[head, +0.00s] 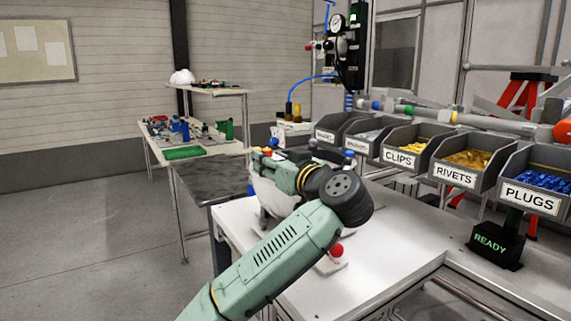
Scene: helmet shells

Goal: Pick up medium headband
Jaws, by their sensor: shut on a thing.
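My arm (275,245) reaches up from the lower middle over the white workbench, and its wrist bends back to the left. My gripper is hidden behind the wrist or too merged with it to make out, so I cannot see its fingers. A white rounded shell-like thing (272,194) shows just below the wrist, partly covered by the arm. I cannot make out a medium headband in this view. Small orange and blue parts show around and behind the wrist, too small to identify.
Grey bins labelled CLIPS (409,147), RIVETS (468,170) and PLUGS (540,186) line the bench's right side. A red knob (337,250) stands on the white workbench (385,262). A READY display (494,243) is at right. A farther table carries a green tray (184,152).

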